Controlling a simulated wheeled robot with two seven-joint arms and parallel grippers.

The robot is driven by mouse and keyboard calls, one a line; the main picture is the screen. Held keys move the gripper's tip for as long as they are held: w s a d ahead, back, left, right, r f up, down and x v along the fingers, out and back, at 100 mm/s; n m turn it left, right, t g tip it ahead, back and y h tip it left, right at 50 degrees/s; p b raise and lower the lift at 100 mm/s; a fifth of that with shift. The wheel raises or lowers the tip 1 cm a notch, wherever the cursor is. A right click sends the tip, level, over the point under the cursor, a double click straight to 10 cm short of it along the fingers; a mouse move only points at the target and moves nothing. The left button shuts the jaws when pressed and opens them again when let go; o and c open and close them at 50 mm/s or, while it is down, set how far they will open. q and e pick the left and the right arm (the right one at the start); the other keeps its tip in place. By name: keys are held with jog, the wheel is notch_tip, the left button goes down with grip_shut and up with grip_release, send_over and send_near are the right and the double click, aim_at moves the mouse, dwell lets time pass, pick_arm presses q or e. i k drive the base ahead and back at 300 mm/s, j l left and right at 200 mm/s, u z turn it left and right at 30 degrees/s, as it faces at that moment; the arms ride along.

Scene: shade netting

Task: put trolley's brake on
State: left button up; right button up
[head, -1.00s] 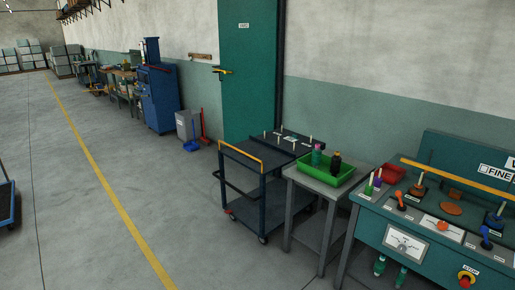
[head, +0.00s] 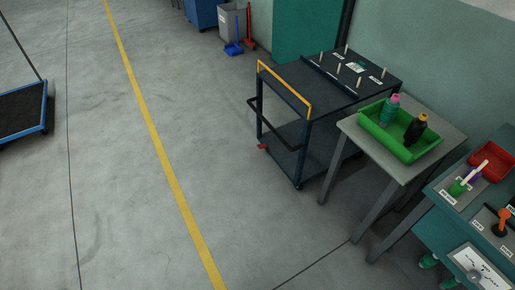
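The trolley (head: 285,90) is a dark blue cart with a top deck, a lower shelf (head: 320,160) and an orange-yellow handle bar (head: 284,88) at its near left end. Several pale pegs stand on the top deck. A small red brake pedal (head: 263,147) shows low at the trolley's left corner, by the wheel; its exact position is too small to tell. A caster (head: 298,186) shows at the near bottom corner. Neither of my grippers is in view.
A grey side table (head: 400,165) with a green tray (head: 380,130) holding two bottles stands close right of the trolley. A teal workbench (head: 440,205) is at lower right. A blue-edged flat cart (head: 25,112) is at far left. Floor left of the trolley is clear.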

aim_at(304, 149)
jog(key=i+j+z, duration=0.25)
jog(key=i+j, duration=0.25)
jog(key=i, duration=0.15)
jog(key=i+j+z, duration=0.25)
jog(key=i+j, duration=0.35)
jog(key=i+j+z, duration=0.25)
jog(key=i+j, duration=0.3)
jog(key=j, duration=0.2)
